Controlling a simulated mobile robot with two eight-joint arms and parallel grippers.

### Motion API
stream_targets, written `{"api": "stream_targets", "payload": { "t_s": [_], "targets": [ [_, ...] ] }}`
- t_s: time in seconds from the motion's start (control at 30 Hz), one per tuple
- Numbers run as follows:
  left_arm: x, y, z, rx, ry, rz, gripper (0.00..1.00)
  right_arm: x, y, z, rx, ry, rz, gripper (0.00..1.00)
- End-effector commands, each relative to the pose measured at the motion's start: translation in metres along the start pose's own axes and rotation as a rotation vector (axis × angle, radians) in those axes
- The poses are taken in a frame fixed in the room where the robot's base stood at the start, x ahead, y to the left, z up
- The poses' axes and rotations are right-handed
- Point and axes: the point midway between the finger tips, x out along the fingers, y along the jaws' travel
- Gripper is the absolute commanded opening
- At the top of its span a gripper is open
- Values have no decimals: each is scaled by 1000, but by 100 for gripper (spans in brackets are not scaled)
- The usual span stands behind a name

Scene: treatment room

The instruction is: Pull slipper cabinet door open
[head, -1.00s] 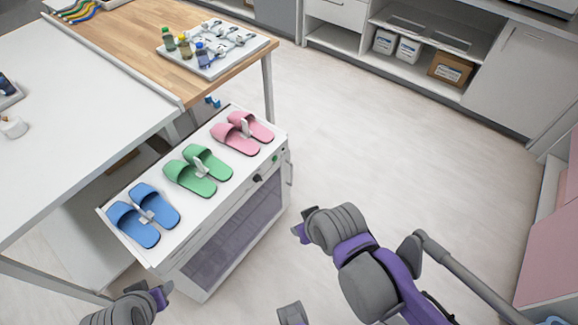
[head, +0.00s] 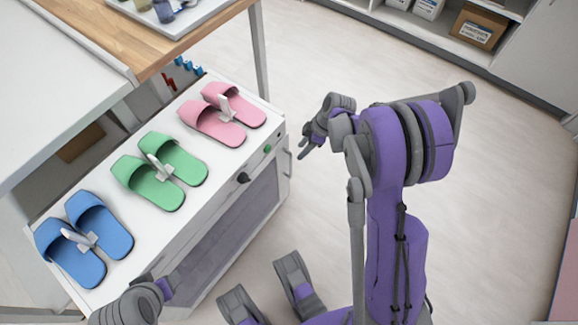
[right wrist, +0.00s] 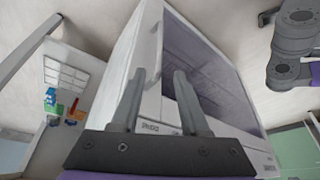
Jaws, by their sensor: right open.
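The white slipper cabinet (head: 160,262) stands at the left in the head view, with blue, green and pink slipper pairs on top. Its front door (head: 232,232) has a dark see-through pane and looks shut. A slim upright handle (head: 288,166) is at the door's right end. My right gripper (head: 304,150) is open, just right of that end, apart from the cabinet. In the right wrist view, its open fingers (right wrist: 160,98) point at the cabinet's edge, with nothing visible between them. My left gripper (head: 164,288) is low by the cabinet's front; its fingers are unclear.
A white table (head: 60,85) and a wooden worktop (head: 165,45) with a tray stand behind the cabinet. A shelf with a cardboard box (head: 479,28) is at the back right. The floor (head: 330,60) right of the cabinet is clear.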

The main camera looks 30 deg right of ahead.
Motion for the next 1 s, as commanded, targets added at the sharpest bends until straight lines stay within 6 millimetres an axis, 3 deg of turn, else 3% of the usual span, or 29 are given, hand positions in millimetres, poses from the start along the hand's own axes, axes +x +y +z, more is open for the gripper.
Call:
{"api": "stream_targets", "payload": {
  "t_s": [0.27, 0.63, 0.8, 1.0],
  "targets": [
    [13, 0, 4, 0, -4, 0, 50, 34, 5, 6, -27, 7, -7, 45],
    [34, 0, 9, 0, -10, 0, 50, 100, 4, 6, -25, 7, -6, 45],
    [37, 0, 10, 0, -11, 0, 50, 113, 4, 5, -24, 7, -5, 45],
    [37, 0, 10, 0, -11, 0, 50, 116, 4, 5, -23, 7, -5, 45]
  ]
}}
